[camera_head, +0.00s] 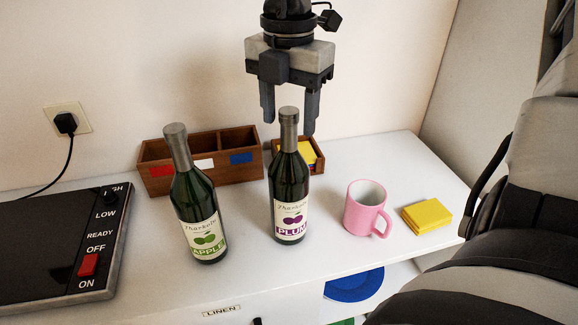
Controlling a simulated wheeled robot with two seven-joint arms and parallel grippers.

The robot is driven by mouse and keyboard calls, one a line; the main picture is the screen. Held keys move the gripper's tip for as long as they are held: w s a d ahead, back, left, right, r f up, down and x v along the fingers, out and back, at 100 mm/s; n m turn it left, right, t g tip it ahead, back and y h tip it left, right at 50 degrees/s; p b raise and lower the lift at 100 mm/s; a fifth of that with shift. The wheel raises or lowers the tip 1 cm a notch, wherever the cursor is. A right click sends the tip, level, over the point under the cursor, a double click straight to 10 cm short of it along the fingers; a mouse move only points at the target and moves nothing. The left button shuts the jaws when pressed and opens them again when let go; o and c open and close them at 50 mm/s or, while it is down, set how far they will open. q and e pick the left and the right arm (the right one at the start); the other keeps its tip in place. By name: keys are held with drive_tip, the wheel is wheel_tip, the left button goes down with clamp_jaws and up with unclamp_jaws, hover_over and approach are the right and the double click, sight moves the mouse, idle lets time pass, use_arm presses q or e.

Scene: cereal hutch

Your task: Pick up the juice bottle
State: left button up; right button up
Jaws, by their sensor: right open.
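Two dark green bottles stand upright on the white hutch top. The apple bottle (197,205) has a label with green fruit and the word APPLE, and stands left of the middle. The plum bottle (288,190) has a label with purple fruit and the word PLUM, and stands to its right. My right gripper (289,118) points down with its fingers apart. In the picture its fingers lie on either side of the plum bottle's neck and cap; I cannot tell how far apart in depth they are. My left gripper is not in view.
A wooden box (157,182) with coloured tags stands behind the bottles, with a smaller wooden holder (319,160) beside it. A pink mug (361,211) and yellow block (427,215) stand right. A black switch panel (50,245) lies left. My arm fills the right edge.

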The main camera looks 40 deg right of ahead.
sight(288, 138)
drive_tip(key=shift+w+d+f+p, duration=0.15)
drive_tip(key=shift+f+p, duration=0.55)
drive_tip(key=shift+f, duration=2)
clamp_jaws()
drive_tip(key=shift+w+r, duration=0.1)
drive_tip(key=shift+r, duration=0.05)
